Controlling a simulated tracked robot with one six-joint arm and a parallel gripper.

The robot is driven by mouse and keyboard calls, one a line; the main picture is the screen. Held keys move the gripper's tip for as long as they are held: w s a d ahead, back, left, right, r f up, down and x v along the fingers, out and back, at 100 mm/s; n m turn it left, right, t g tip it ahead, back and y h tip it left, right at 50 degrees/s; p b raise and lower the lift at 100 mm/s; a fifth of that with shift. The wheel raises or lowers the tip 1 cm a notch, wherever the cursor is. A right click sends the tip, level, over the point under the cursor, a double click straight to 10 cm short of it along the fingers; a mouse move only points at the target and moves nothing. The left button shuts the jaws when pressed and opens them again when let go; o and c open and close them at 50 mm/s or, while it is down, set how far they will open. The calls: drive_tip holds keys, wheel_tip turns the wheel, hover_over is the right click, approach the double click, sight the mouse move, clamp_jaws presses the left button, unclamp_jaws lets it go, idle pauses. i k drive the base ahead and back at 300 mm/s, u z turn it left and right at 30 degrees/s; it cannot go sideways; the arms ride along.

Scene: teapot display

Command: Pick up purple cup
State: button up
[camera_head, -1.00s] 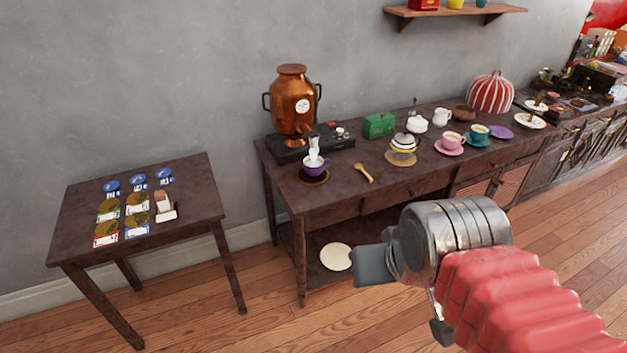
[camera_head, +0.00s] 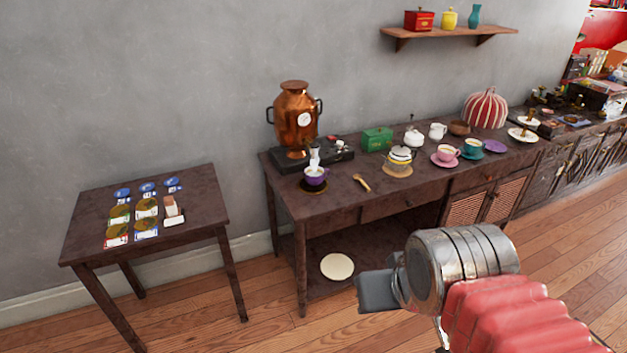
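The purple cup (camera_head: 315,177) stands upright on a dark round saucer (camera_head: 313,187) near the left end of the long wooden table. It is directly below the spout of the copper samovar, and something white shows above its rim. My gripper (camera_head: 402,318) is in the foreground at lower right, well in front of and apart from the cup. One grey finger shows clearly; the other is mostly hidden by my wrist. The fingers look spread apart with nothing visible between them.
The copper samovar (camera_head: 296,122) stands behind the cup. A wooden spoon (camera_head: 361,182), a striped teapot (camera_head: 400,157), a green box (camera_head: 377,138) and a pink cup (camera_head: 447,154) are to the right. A small table (camera_head: 202,195) stands left, with floor between.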

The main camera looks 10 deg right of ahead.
sight(312, 178)
drive_tip(key=u, duration=0.9)
drive_tip(key=i, duration=1.65)
drive_tip(key=u, duration=0.05)
